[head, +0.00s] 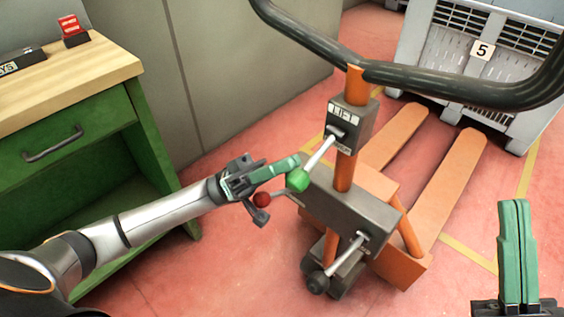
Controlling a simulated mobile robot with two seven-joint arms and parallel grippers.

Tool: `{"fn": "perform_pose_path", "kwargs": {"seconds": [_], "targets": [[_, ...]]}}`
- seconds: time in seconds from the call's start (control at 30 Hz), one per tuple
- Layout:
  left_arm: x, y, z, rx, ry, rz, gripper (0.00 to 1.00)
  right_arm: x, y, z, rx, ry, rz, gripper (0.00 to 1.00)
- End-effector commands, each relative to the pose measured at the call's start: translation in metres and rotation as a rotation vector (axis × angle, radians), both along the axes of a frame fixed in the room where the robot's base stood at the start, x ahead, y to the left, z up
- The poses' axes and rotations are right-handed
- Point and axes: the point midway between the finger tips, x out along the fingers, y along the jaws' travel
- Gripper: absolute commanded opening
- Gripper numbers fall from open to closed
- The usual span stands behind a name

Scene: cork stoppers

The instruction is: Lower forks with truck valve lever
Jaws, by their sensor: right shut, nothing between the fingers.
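The orange pallet truck stands in the middle, with a grey valve box marked LIFT (345,125) on its orange post. A pale lever (319,154) runs from this box down to a green ball knob (297,180). A red ball knob (262,200) sits lower left on a thin rod, and a black knob (317,283) ends another lever near the base. My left gripper (293,163) has its green fingertips right by the green knob; contact and finger gap are unclear. My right gripper (514,204) is shut and empty, upright at the lower right. The orange forks (448,185) extend back.
The truck's black handle loop (420,73) arches over the top. A green cabinet with a wooden top (75,75) stands at left, close to my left arm. A grey crate numbered 5 (440,50) stands behind the forks. Red floor is open at right.

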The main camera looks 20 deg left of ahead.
Motion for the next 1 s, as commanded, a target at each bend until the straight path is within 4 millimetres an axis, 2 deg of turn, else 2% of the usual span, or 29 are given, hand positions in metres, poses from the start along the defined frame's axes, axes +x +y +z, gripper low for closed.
{"fn": "perform_pose_path", "kwargs": {"seconds": [0.27,0.7,1.0], "targets": [[0.001,0.006,-0.007,0.002,0.002,0.0,0.0,0.0,0.0,-0.001,-0.001,-0.001,0.001,0.0],[0.01,0.066,-0.071,0.001,0.001,0.003,0.0,0.0,0.0,-0.013,0.008,0.008,0.009,0.0],[0.012,0.085,-0.089,0.0,0.0,0.0,0.0,0.001,0.001,-0.017,0.013,0.012,0.017,0.0]]}}
